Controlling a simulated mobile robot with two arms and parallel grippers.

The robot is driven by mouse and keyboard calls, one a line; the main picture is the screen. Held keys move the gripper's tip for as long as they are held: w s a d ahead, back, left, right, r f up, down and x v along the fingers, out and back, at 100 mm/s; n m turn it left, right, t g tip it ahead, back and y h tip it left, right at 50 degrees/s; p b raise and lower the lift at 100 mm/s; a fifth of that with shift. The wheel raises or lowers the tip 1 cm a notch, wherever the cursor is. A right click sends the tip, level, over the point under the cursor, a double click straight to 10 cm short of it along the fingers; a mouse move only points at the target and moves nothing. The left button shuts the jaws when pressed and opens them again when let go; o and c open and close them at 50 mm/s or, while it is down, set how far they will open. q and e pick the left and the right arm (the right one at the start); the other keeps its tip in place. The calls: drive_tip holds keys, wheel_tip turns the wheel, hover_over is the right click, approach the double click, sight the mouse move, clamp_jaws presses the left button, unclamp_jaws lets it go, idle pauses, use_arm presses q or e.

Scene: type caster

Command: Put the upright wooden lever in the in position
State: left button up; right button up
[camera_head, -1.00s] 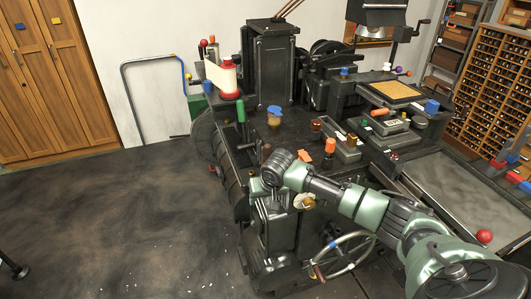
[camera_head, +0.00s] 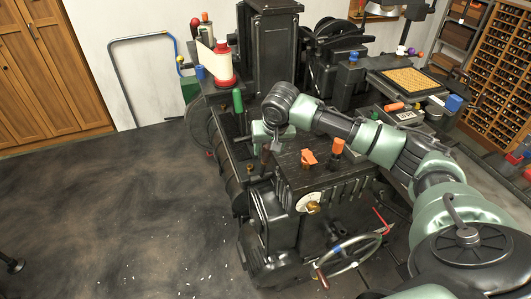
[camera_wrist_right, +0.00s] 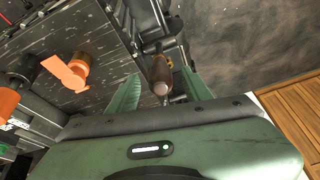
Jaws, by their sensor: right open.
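The wooden lever is a brown, rounded handle (camera_wrist_right: 160,72) in the right wrist view, standing on the dark machine between my right gripper's two green fingers. My right gripper (camera_wrist_right: 160,82) is open, with one finger on each side of the handle and gaps visible. In the head view the right gripper (camera_head: 261,133) is at the left edge of the machine top, just in front of the green-handled lever (camera_head: 238,101). The wooden lever is mostly hidden there by the gripper and wrist. My left gripper is not in view.
An orange knob (camera_head: 309,157) and an orange-topped handle (camera_head: 337,147) stand on the machine top right of the gripper. A handwheel (camera_head: 350,255) is at the machine's front. A red-and-white spool (camera_head: 222,65) stands behind.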

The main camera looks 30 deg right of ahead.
sight(266, 157)
drive_tip(key=p+x, duration=0.1)
drive_tip(key=x, duration=0.5)
drive_tip(key=shift+f, duration=0.2)
clamp_jaws()
drive_tip(key=shift+w, duration=0.1)
idle(1.1)
